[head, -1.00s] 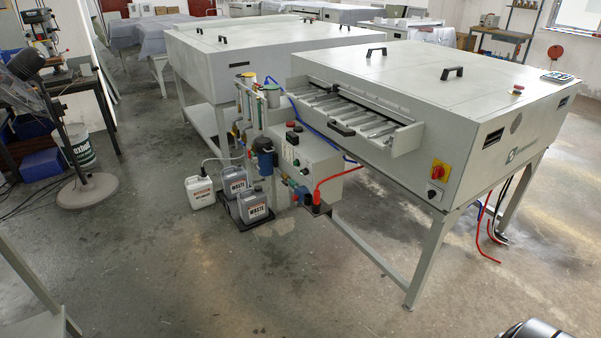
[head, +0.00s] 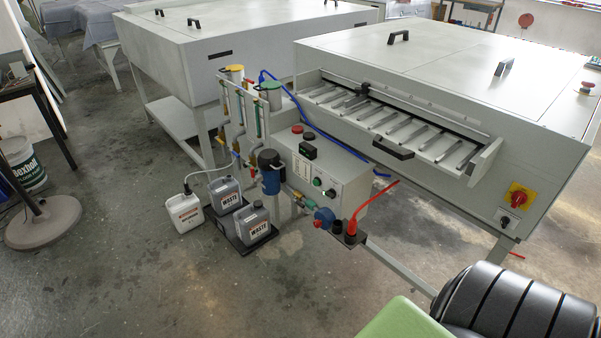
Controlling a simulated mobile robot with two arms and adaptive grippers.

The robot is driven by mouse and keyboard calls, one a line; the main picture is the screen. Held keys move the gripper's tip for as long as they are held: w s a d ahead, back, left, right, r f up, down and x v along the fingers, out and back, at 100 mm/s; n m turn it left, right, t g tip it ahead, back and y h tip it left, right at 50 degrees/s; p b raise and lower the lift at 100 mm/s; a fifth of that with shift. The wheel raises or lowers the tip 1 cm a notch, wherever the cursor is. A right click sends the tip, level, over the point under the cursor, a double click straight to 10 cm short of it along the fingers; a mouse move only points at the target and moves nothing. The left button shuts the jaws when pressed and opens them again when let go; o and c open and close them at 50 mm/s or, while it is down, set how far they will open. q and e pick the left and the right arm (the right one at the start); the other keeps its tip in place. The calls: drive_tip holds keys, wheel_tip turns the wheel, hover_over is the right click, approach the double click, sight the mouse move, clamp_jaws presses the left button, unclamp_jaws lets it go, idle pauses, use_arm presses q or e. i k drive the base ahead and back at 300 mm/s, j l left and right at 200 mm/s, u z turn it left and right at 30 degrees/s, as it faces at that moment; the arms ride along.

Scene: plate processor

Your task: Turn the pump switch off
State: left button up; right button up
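A grey control box (head: 343,186) is mounted on the pump and filter stand beside the plate processor (head: 440,75). Neither gripper is in view. A dark ribbed arm part of mine fills the lower right corner.
A red-and-yellow rotary switch (head: 518,197) is on the processor's end. The floor in front is open.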

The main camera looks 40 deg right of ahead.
sight(332, 193)
drive_tip(key=i+z, duration=0.25)
drive_tip(key=i, duration=0.2)
drive_tip(key=i+j+z, duration=0.3)
drive_tip(key=i, duration=0.2)
drive_tip(key=i+j+z, duration=0.25)
drive_tip(key=i, duration=0.2)
